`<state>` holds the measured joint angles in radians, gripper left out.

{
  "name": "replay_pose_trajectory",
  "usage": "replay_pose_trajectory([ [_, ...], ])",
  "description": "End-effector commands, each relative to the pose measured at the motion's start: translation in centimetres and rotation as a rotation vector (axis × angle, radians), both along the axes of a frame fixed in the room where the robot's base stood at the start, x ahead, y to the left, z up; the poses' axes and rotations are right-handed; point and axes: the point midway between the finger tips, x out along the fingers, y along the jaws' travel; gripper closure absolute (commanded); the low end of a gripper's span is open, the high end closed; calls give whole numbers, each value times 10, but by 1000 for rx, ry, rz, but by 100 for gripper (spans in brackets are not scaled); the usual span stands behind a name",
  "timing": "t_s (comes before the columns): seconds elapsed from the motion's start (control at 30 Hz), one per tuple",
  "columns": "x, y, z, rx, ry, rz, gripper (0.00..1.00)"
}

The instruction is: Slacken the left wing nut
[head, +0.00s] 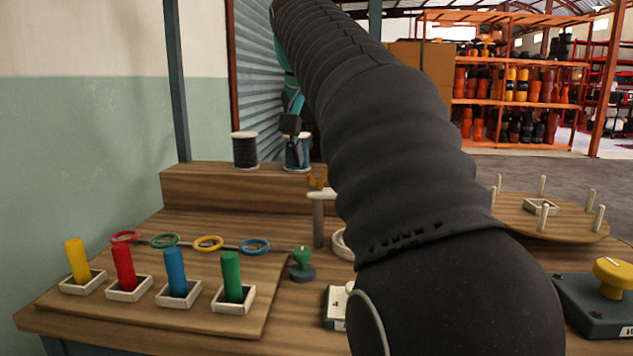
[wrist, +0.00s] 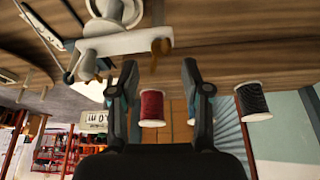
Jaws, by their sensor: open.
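An orange wing nut (head: 317,181) sits at the left end of a pale bar on a grey post (head: 318,222), left of my arm in the head view. My arm hides the rest of the bar. In the wrist view, which is upside down, the orange wing nut (wrist: 159,48) is at the bar's right end, just beyond and between my fingertips. My gripper (wrist: 159,64) is open, with nothing between its fingers. In the head view, my gripper (head: 297,150) is small and dark, in front of the spools. No second wing nut can be made out.
A black spool (head: 245,150) and a blue spool (head: 303,152) stand on the wooden ledge (head: 215,190); a red spool (wrist: 151,107) shows in the wrist view. A board with coloured pegs (head: 175,273) is front left. A round pegged board (head: 575,222) and yellow knob (head: 613,275) are right.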

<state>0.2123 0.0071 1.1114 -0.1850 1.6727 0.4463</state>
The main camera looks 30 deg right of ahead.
Motion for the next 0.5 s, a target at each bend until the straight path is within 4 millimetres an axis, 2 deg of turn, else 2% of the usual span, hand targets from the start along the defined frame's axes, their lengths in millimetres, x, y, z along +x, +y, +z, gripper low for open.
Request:
replay_pose_trajectory([
  [0.03,2,-3,-11,1,2,-1,52],
  [0.2,8,-9,-30,1,1,-3,52],
  [0.5,12,-12,-40,0,0,-3,52],
])
